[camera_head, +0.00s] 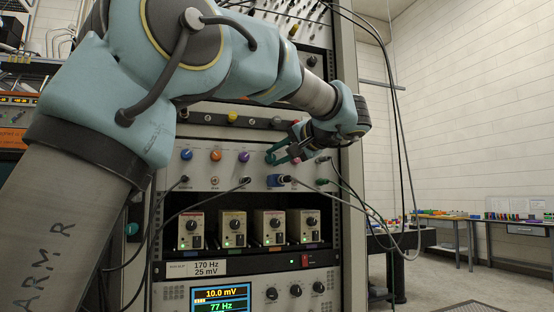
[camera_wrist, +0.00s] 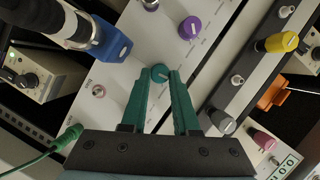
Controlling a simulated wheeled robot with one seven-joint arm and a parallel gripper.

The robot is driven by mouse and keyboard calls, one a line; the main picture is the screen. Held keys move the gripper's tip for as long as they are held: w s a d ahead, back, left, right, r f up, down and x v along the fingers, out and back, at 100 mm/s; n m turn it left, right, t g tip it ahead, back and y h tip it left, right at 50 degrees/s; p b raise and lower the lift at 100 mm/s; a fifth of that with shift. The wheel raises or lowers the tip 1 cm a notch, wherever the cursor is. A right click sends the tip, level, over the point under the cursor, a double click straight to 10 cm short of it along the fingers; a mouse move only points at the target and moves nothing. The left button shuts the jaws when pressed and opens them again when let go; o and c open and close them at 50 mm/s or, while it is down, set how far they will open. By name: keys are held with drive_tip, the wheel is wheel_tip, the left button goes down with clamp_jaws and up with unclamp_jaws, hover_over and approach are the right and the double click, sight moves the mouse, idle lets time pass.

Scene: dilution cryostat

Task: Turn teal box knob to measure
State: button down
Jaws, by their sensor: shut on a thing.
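The teal knob (camera_wrist: 160,73) sits on the white panel (camera_wrist: 125,80) in the wrist view, with a pale pointer line on its face. My gripper (camera_wrist: 164,76) has green fingers that reach the knob from below in the picture, one on each side, closed on it. In the head view my gripper (camera_head: 280,154) is at the right part of the same panel and hides the teal knob. The labels around the knob are too small to read, so I cannot tell its set position.
A blue knob (camera_head: 187,154), an orange knob (camera_head: 215,155) and a purple knob (camera_head: 244,156) stand left on the panel. A blue cable plug (camera_wrist: 115,48) and a green plug (camera_wrist: 74,132) stick out near my fingers. Several small boxes (camera_head: 270,227) stand below.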

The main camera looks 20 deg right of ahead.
drive_tip(key=m, duration=0.1)
drive_tip(key=m+t+y+b, duration=0.1)
drive_tip(key=m, duration=0.1)
drive_tip(key=m+t+b, duration=0.1)
drive_tip(key=m, duration=0.1)
drive_tip(key=shift+d+f, duration=0.1)
drive_tip(key=shift+f, duration=0.3)
drive_tip(key=m+b, duration=0.1)
drive_tip(key=m, duration=0.1)
drive_tip(key=m+t+b, duration=0.1)
drive_tip(key=m, duration=0.1)
drive_tip(key=shift+f+m+t, duration=0.1)
drive_tip(key=shift+m+t, duration=0.2)
drive_tip(key=c, duration=0.7)
unclamp_jaws()
drive_tip(key=shift+o, duration=0.2)
drive_tip(key=shift+y, duration=0.3)
